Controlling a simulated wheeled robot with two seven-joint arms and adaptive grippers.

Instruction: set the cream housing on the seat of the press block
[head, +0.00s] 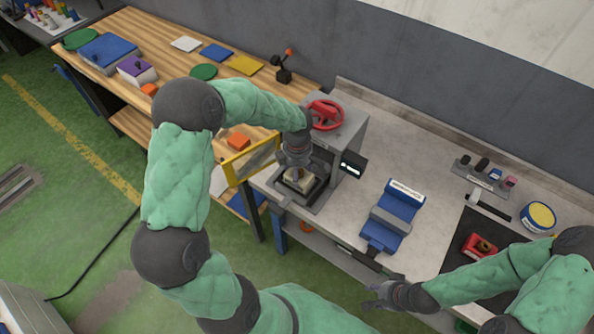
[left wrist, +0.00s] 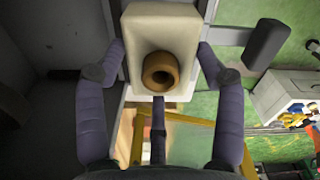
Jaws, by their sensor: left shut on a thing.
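The cream housing (head: 299,177) is at the front opening of the grey press block (head: 346,128), over the dark seat plate (head: 285,190). I cannot tell whether the housing touches the seat. My right gripper (head: 376,294) is empty at the bench's front edge, fingers seemingly apart.
A red handwheel (head: 326,114) tops the press beside my left arm. A yellow-framed guard (head: 252,160) stands left of the seat. A blue fixture (head: 393,214), a red part (head: 479,246) and a yellow-and-blue tin (head: 538,216) are on the bench to the right.

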